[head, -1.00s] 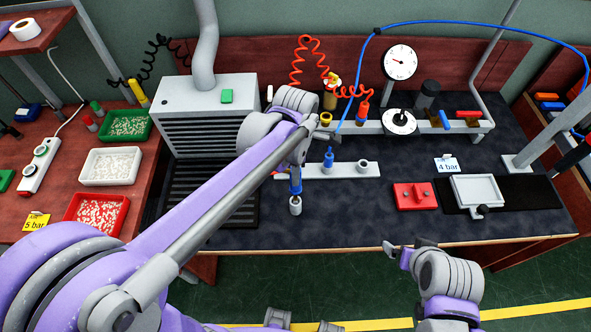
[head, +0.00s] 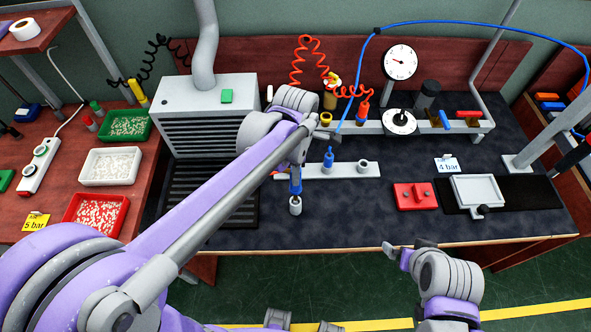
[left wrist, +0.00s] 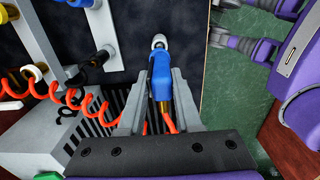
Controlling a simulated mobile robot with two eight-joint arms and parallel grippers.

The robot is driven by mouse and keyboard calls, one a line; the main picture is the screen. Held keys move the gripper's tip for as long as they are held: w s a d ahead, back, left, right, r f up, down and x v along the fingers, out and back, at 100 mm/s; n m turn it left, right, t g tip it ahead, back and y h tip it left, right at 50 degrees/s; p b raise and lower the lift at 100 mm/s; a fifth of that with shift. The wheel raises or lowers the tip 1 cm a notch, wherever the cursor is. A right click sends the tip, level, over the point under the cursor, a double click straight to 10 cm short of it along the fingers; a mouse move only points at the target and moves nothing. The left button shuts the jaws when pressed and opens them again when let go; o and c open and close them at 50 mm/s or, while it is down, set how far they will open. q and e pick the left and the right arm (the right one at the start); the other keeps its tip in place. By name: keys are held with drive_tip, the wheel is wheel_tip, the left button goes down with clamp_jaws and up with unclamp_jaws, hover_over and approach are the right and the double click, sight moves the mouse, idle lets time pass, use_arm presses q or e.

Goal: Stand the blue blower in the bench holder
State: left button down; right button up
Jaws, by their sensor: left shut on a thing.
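My left gripper (head: 297,163) is shut on the blue blower (head: 295,183), over the front of the bench. The left wrist view shows the blower (left wrist: 161,82) between the two fingers (left wrist: 160,92). The blower looks upright.
A white strip (head: 345,170) with a blue fitting (head: 328,157) stands just behind the cup. A grey vented box (head: 207,112) is to the left. A red block (head: 415,196) and grey tray (head: 478,192) are at right. The red coiled hose (left wrist: 55,93) passes near the left gripper.

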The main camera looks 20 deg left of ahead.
use_arm(q)
drive_tip(key=shift+f+b, duration=2.25)
drive_tip(key=shift+f, duration=1.35)
use_arm(e)
drive_tip(key=shift+s+f, duration=0.3)
drive_tip(key=shift+f, duration=0.65)
drive_tip(key=shift+s+f, duration=0.3)
drive_tip(key=shift+f, duration=0.65)
drive_tip(key=shift+s+f, duration=0.3)
drive_tip(key=shift+f, duration=0.65)
use_arm(q)
drive_tip(key=c, duration=0.5)
unclamp_jaws()
wheel_tip(320, 180, up, 11)
drive_tip(key=shift+f+p, duration=0.1)
drive_tip(key=shift+p, duration=0.4)
use_arm(e)
drive_tip(key=shift+w+r, duration=0.15)
drive_tip(key=shift+r, duration=0.45)
